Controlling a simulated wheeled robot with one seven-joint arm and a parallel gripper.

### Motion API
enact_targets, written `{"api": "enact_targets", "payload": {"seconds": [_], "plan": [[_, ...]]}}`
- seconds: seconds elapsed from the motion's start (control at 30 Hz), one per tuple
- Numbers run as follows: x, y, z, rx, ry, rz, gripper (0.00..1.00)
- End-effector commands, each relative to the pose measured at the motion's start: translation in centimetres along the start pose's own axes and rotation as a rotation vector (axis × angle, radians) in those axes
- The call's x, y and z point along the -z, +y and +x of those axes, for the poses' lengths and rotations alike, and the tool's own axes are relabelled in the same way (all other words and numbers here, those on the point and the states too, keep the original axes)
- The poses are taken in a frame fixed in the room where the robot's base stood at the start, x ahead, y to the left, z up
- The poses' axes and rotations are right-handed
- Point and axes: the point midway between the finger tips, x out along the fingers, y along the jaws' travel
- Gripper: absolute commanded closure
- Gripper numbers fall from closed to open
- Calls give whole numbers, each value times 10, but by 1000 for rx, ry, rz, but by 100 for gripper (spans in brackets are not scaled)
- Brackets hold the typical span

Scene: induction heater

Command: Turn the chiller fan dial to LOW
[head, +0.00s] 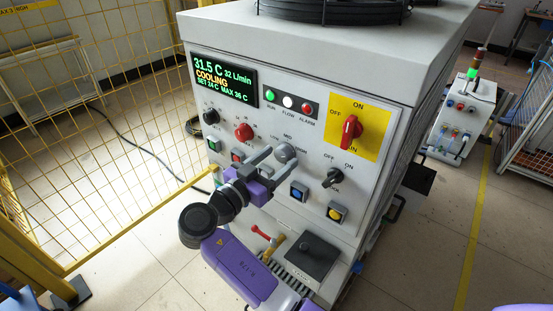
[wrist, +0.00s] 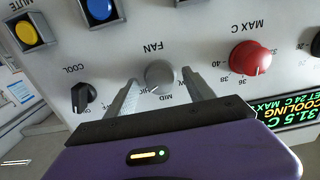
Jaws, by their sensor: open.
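The chiller fan dial is a round grey knob (head: 285,152) on the white front panel, with MID printed above it in the head view. In the wrist view, which is upside down, the dial (wrist: 160,73) sits between the fingertips, with FAN printed above it. Its pointer setting is too small to read surely. My gripper (head: 286,160) is open at the panel, one finger on each side of the dial. In the wrist view my gripper (wrist: 159,80) straddles the knob. I cannot tell whether either finger touches it.
A red MAX C dial (head: 243,132) is left of the fan dial; a black COOL switch (head: 333,177) is right. A blue button (head: 298,191) and a yellow button (head: 337,213) sit below. A large red main switch (head: 351,130) is at upper right. A yellow mesh fence (head: 90,130) stands left.

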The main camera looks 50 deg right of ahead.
Motion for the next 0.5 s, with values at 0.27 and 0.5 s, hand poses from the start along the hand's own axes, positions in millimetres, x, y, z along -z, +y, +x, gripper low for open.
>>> {"api": "enact_targets", "payload": {"seconds": [0.27, 0.5], "plan": [[0, 0, 2, 1, -1, -1, 38], [0, 0, 1, 1, -1, -1, 85]]}}
